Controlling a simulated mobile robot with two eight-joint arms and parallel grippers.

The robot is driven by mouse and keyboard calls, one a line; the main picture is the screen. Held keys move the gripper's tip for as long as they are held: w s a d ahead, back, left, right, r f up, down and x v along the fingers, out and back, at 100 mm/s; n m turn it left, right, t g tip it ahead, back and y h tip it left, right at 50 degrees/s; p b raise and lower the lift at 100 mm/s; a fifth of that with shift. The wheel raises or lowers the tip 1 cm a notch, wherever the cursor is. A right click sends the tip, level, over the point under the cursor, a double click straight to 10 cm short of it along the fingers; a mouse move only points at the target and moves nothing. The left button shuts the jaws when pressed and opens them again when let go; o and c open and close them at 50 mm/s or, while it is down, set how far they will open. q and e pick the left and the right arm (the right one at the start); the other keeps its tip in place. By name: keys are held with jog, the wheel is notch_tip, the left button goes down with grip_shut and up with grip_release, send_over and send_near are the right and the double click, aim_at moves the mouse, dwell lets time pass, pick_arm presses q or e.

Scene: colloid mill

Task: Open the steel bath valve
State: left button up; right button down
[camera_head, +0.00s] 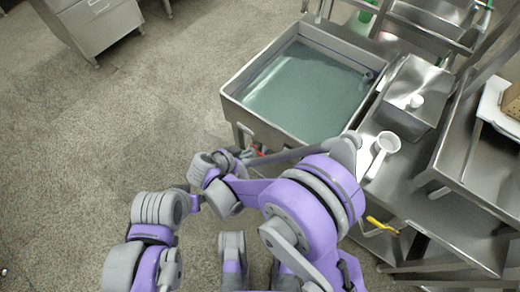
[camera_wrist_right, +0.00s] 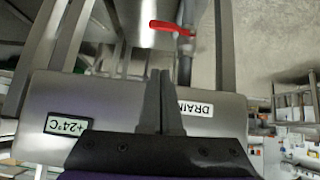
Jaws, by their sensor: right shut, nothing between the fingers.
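The steel bath (camera_head: 232,98) is a square basin filled with greenish water, at the upper middle of the head view. Its red valve handle (camera_head: 259,150) shows small at the near side, below the rim. In the right wrist view the red handle (camera_wrist_right: 170,27) lies sideways on a pipe, near a DRAIN label (camera_wrist_right: 196,108). My right gripper (camera_wrist_right: 165,73) is shut and empty, its fingertips apart from the handle in the picture. In the head view my right arm partly covers the gripper near the bath's front. My left gripper cannot be made out.
A steel counter (camera_head: 385,180) right of the bath holds a white scoop (camera_head: 386,143) and a steel box (camera_head: 412,92). A yellow-handled tool (camera_head: 382,225) lies lower right. A +24°C display (camera_wrist_right: 68,125) is on the bath's front panel.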

dwell(0.3)
jog(key=b, duration=0.2)
send_over(261, 155)
jog(key=s, duration=0.2)
notch_tip(261, 155, down, 7)
jog(key=shift+w+f+b, duration=0.15)
jog(key=shift+f+b, duration=0.25)
jog(key=shift+f, duration=0.65)
jog(key=shift+w+f+b, duration=0.1)
jog(key=shift+f+b, duration=0.3)
jog(key=shift+f, duration=0.65)
